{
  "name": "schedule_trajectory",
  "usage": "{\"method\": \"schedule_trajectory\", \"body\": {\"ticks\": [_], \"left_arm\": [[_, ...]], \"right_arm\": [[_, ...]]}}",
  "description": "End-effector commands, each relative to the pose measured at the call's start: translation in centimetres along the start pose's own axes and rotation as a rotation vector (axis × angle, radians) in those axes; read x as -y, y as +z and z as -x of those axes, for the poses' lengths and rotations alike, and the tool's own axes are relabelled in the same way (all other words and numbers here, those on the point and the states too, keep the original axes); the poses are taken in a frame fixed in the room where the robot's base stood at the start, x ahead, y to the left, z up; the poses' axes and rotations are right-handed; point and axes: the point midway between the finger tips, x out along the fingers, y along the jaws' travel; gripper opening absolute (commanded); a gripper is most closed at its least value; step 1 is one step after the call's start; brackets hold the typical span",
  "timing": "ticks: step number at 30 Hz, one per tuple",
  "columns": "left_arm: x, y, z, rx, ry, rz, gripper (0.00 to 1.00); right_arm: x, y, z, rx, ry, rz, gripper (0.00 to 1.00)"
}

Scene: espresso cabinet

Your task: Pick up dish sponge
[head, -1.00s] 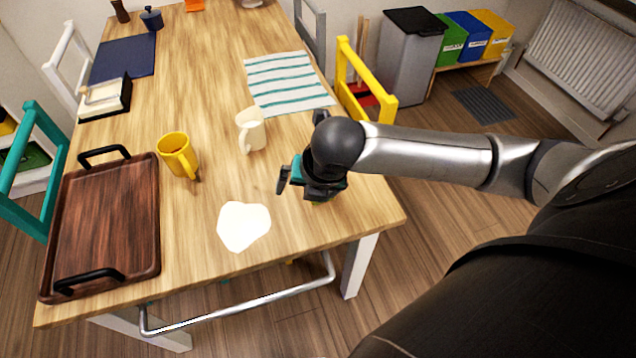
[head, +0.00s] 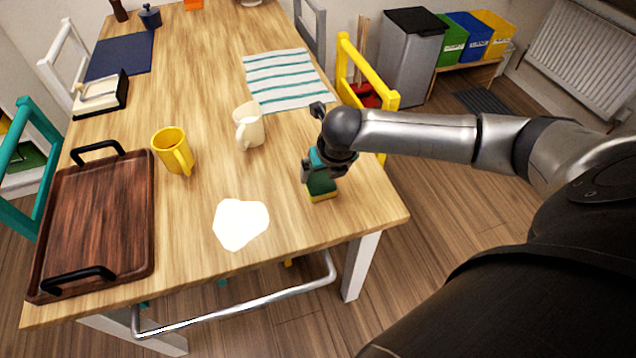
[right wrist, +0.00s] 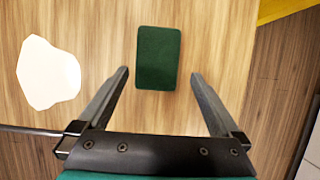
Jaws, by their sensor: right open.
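The dish sponge (head: 322,187) lies on the wooden table near its front right corner. It is dark green on top with a yellow lower layer. In the right wrist view the sponge (right wrist: 158,58) shows as a green rectangle, its near end close to the line between the fingertips. My right gripper (head: 313,178) is at the sponge in the head view, partly covering its far end. In the right wrist view my right gripper (right wrist: 159,75) is open, one finger on each side of the sponge, with gaps on both sides. My left gripper is not in view.
A white patch (head: 240,223) lies left of the sponge. A cream mug (head: 249,128), a yellow mug (head: 172,152) and a wooden tray (head: 143,225) stand farther left. A yellow chair (head: 368,72) stands at the right table edge. The table around the sponge is clear.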

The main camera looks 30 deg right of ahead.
Motion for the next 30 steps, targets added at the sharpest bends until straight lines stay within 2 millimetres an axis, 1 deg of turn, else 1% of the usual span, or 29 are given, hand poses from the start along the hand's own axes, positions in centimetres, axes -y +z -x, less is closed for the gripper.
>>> {"method": "schedule_trajectory", "body": {"ticks": [2,5,9,12,15,21,23,30], "left_arm": [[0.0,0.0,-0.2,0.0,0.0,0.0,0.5],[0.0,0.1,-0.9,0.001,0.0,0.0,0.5],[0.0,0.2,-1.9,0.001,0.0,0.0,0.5],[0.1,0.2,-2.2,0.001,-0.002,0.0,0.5],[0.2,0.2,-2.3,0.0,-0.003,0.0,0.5],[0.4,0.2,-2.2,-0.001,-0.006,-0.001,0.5],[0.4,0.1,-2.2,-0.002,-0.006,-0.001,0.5],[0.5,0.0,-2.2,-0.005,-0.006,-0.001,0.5]], "right_arm": [[-0.1,-0.1,-0.5,0.0,0.001,0.0,1.0],[-0.3,-0.2,-1.8,-0.001,0.002,0.0,1.0],[-0.5,-0.3,-4.0,-0.001,0.0,-0.001,1.0],[-0.5,-0.3,-5.0,0.0,0.001,0.0,1.0],[-0.4,-0.2,-5.3,0.0,0.0,0.001,1.0],[-0.4,-0.2,-5.3,0.001,0.0,0.001,1.0],[-0.4,-0.2,-5.3,0.001,0.0,0.001,0.94],[-0.4,-0.2,-5.3,0.001,0.0,0.001,0.67]]}}
